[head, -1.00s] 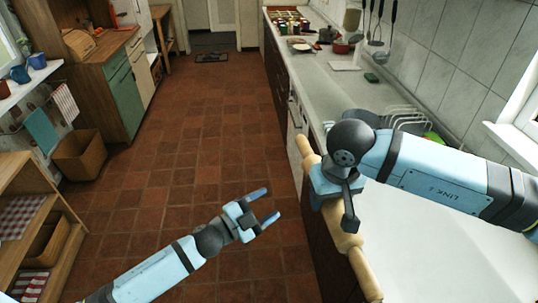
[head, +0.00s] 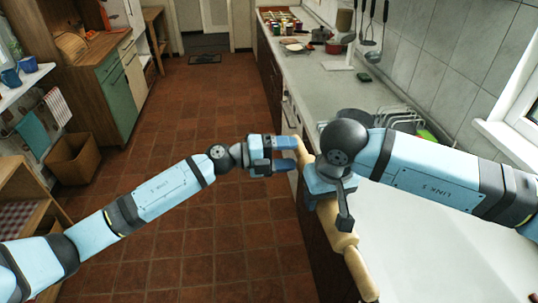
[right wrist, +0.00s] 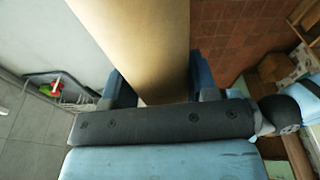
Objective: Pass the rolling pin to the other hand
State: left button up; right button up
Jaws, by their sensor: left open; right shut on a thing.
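The wooden rolling pin (head: 341,238) is held near the counter's front edge, slanting from far left to near right in the head view. My right gripper (head: 326,190) is shut around its body. In the right wrist view the pin (right wrist: 140,40) fills the space between the two blue fingers. My left gripper (head: 296,153) is open, its fingers pointing right at the pin's far handle (head: 304,156). The fingertips are very close to that handle; I cannot tell whether they touch it. Part of the pin is hidden under my right wrist.
The white counter (head: 430,255) runs along the right, with a dish rack (head: 400,120) behind my right arm. Pots and jars stand at its far end. The tiled floor (head: 215,105) is open on the left, beside a wooden cabinet and a box (head: 74,160).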

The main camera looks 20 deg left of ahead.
pick_arm(q)
jog(key=x, duration=0.6)
jog(key=shift+d, duration=0.1)
grip_shut()
pick_arm(e)
jog(key=shift+s+a, duration=0.1)
jog(key=o, duration=1.3)
jog(key=shift+c, duration=0.2)
